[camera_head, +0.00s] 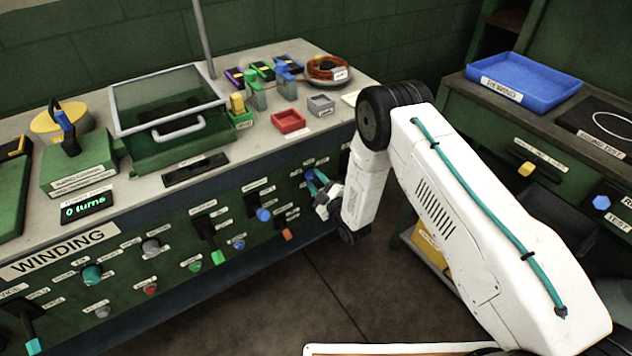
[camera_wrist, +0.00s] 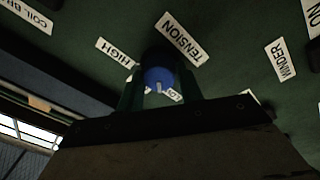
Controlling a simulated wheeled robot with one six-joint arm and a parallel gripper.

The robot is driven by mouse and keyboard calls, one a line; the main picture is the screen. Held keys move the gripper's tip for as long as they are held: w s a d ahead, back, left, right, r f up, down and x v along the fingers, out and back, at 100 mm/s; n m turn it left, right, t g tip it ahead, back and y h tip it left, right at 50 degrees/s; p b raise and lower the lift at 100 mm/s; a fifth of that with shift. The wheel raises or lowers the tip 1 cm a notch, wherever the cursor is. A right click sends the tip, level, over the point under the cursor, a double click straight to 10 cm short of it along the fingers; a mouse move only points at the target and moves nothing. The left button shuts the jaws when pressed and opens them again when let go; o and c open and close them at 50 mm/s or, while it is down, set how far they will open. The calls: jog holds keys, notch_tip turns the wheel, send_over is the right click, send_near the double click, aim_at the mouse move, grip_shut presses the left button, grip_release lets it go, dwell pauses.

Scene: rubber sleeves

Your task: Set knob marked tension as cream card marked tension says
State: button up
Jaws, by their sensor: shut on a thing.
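The tension knob (camera_wrist: 157,76) is blue with a pale pointer mark. A label reading TENSION (camera_wrist: 180,39) sits beside it, with a HIGH label (camera_wrist: 117,51) to the left and another small label partly hidden behind a finger. My gripper (camera_wrist: 162,92) is shut on the knob, one dark finger on each side. In the head view my gripper (camera_head: 317,182) is at the right part of the bench's front panel, with the blue knob (camera_head: 309,175) at its fingertips. A pale cream card (camera_head: 351,98) lies on the bench top by my arm; its writing cannot be read.
Other knobs and levers line the panel close by, including a blue knob (camera_head: 263,214) and an orange-ended lever (camera_head: 287,234). A red tray (camera_head: 289,131) and a grey tray (camera_head: 321,108) stand on the bench above. The floor in front is clear.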

jog(key=shift+n, duration=0.6)
jog(key=o, duration=1)
jog(key=v, duration=0.7)
jog(key=shift+s+d, duration=0.25)
jog(key=shift+s, duration=0.05)
